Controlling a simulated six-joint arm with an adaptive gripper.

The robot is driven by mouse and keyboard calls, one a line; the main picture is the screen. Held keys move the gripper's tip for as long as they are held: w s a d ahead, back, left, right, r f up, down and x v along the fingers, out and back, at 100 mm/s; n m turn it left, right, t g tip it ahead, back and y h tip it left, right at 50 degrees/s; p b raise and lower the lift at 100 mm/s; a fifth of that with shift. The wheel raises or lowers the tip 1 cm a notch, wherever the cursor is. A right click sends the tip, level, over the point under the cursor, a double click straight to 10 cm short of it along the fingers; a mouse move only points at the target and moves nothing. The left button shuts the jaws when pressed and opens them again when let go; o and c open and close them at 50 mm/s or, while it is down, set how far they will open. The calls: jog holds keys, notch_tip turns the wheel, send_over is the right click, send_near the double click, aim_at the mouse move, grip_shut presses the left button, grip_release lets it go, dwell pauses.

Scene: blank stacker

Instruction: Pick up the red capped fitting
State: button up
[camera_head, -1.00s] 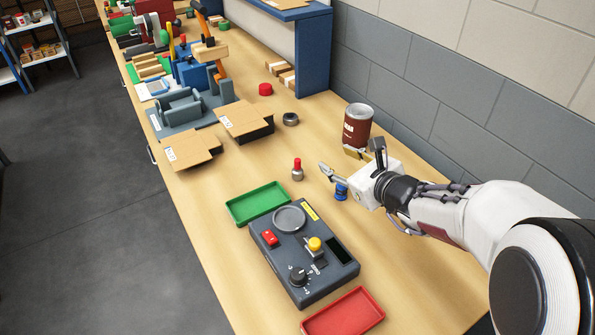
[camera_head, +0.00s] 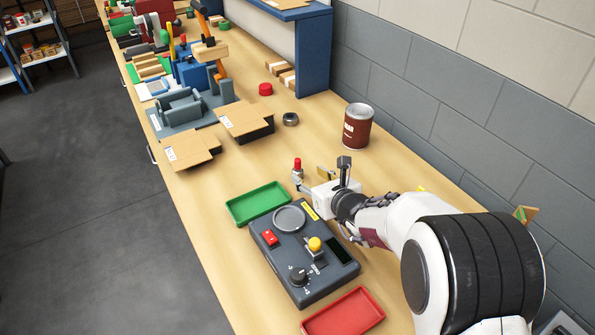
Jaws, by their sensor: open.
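The red capped fitting (camera_head: 297,164) stands upright on the workbench, just beyond the green tray. Its red top shows clearly; its lower part is partly hidden by a finger of my gripper (camera_head: 311,177). My gripper is open, with one finger close beside or in front of the fitting and the other farther right. I cannot tell from this view whether the finger touches the fitting. The blue fitting seen earlier is hidden behind my gripper.
A green tray (camera_head: 237,211), a dark control box (camera_head: 281,244) with a yellow knob, and a red tray (camera_head: 367,323) lie in front. A dark red can (camera_head: 357,128) and a dark ring (camera_head: 290,119) stand behind. Bare bench lies left of the fitting.

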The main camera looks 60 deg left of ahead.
aim_at(299, 169)
jog(key=shift+x, duration=1.2)
jog(key=shift+a, duration=0.1)
jog(key=shift+s+x, duration=0.15)
jog(key=shift+x, duration=1.1)
jog(key=shift+s+x, duration=0.1)
jog(key=shift+x, duration=1.15)
grip_shut()
